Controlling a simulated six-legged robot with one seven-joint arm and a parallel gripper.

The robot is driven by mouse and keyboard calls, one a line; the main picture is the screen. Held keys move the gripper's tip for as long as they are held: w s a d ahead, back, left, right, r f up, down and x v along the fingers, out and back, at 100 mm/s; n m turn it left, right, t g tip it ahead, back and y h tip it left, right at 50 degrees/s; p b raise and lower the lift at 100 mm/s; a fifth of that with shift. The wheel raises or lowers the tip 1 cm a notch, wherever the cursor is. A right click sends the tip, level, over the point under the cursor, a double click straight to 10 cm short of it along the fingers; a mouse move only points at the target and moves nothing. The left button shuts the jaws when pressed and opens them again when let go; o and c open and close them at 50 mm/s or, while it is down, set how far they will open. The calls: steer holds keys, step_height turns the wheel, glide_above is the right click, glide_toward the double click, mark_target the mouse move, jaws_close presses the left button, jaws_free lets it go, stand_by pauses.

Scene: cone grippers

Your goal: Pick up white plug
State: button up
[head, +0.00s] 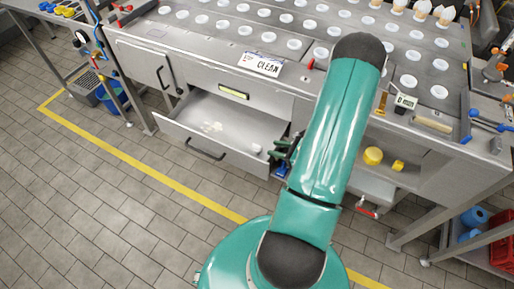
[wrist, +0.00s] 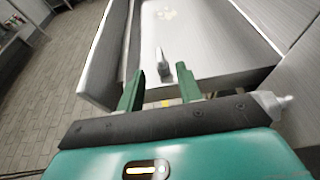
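A small white plug (head: 256,149) lies in the open drawer (head: 178,118), near its right end. In the wrist view, a small pale grey-white upright piece (wrist: 163,62), which seems to be this plug, shows between and just beyond my fingertips. My gripper (head: 280,150) is at the drawer's right end, just right of the plug, and my arm hides part of it. In the wrist view, the two green fingers of my gripper (wrist: 156,70) are apart with a gap between them. I see no finger closed on the plug.
Pale scraps (head: 212,127) lie farther left in the drawer. The steel worktop (head: 225,50) above holds many white discs and a "CLEAN" sign (head: 261,64). A shelf to the right holds yellow pieces (head: 373,156). The tiled floor (head: 110,210) in front is clear, with a yellow line.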

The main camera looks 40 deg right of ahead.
mark_target(261, 147)
steer(key=x, duration=0.7)
steer(key=shift+w+f, duration=0.1)
steer(key=shift+f, duration=0.25)
jaws_close()
